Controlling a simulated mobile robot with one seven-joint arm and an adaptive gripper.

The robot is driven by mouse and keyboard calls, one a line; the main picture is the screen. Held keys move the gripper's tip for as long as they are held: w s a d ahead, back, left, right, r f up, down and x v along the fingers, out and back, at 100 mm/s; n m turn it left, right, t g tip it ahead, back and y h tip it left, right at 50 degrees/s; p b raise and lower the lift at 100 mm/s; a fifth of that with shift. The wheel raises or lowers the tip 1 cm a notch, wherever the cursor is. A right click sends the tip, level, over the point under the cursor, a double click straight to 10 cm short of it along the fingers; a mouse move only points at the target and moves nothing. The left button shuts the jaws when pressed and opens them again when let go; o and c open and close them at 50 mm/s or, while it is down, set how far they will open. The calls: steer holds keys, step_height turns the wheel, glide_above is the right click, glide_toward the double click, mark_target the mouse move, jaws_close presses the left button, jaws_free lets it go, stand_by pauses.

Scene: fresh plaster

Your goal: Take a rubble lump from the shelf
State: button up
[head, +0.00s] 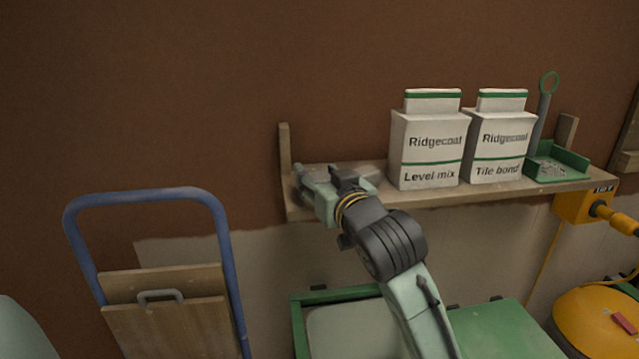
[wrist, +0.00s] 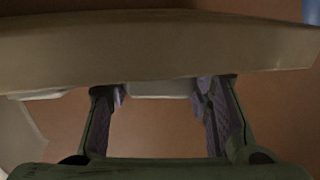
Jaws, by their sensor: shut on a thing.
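My gripper (head: 306,181) is at the left end of the wooden shelf (head: 375,199), with its fingers pointing left over the board. In the wrist view my gripper (wrist: 160,98) has its two dark fingers apart, with a pale grey piece (wrist: 158,91) between them. This looks like the rubble lump, and the gripper is shut on it. Only a small part of it shows. A broad tan band, probably the shelf board (wrist: 150,50), hides the fingertips and the rest. In the head view I cannot make out the lump; whether it touches the shelf is unclear.
Two Ridgecoat bags, Level mix (head: 428,150) and Tile bond (head: 497,148), stand mid-shelf. A green tray (head: 560,170) is at the right end. An upright post (head: 285,148) rises at the shelf's left end. A blue hand truck (head: 225,270) stands left; green-edged containers (head: 345,294) are below.

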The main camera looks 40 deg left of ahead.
steer(key=c, duration=0.5)
steer(key=shift+r, duration=0.1)
